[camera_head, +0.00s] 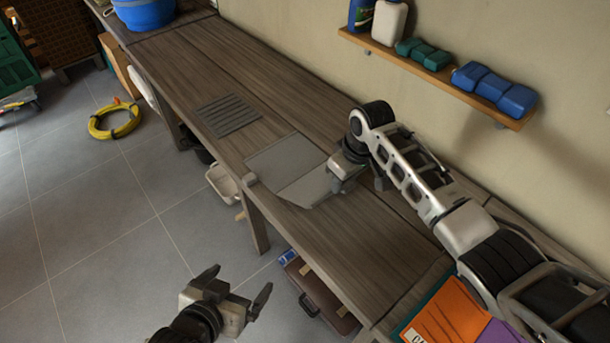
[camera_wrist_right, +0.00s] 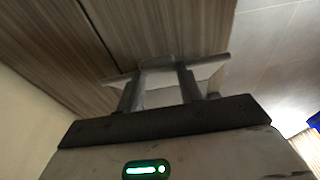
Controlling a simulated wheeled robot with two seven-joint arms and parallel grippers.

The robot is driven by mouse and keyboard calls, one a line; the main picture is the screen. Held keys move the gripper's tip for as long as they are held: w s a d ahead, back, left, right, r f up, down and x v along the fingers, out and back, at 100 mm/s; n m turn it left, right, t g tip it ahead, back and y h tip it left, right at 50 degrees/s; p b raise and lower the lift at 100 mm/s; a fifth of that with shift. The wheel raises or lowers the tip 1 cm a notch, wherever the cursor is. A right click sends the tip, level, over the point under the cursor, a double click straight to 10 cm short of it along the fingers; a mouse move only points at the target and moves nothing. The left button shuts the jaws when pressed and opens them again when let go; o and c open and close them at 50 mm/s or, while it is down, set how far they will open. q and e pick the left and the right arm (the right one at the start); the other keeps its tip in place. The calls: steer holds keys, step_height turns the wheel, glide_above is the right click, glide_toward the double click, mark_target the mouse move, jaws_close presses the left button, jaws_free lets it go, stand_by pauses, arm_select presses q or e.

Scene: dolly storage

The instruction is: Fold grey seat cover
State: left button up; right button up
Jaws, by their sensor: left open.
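The grey seat cover (camera_head: 283,159) lies on the wooden bench top, with a crease across it and a lighter grey section (camera_head: 307,188) along its near side. My right gripper (camera_head: 350,184) is at the cover's right end, low over the bench. In the right wrist view its two fingers (camera_wrist_right: 160,90) stand apart, with pale grey cover material (camera_wrist_right: 160,97) showing between and beyond them. Whether they touch the cover is unclear. My left gripper (camera_head: 238,288) is open and empty, in front of the bench and away from the cover.
A grey slatted piece (camera_head: 229,115) lies on the bench beyond the cover. A blue bucket (camera_head: 143,12) stands at the far end. A wall shelf (camera_head: 440,75) holds bottles and blue and green items. Orange and purple folders (camera_head: 447,314) are at the near end.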

steer(key=shift+w+a+r, duration=0.35)
steer(key=shift+r, duration=0.05)
steer(key=shift+w+a+g+h+b, duration=0.2)
steer(key=shift+w+g+h+b, duration=0.05)
steer(key=shift+g+h+b, duration=0.2)
steer(key=shift+w+a+r+b, duration=0.15)
steer(key=shift+a+r+b, duration=0.1)
steer(key=shift+r+b, duration=0.1)
steer(key=shift+w+a+r+g+h+b, duration=0.35)
steer(key=shift+w+r+g+h+b, duration=0.1)
steer(key=shift+b, duration=0.65)
steer(key=shift+a+r+b, duration=0.1)
steer(key=shift+r+b, duration=0.1)
steer(key=shift+b, duration=0.15)
steer(key=shift+r, duration=0.1)
steer(key=o, duration=1.3)
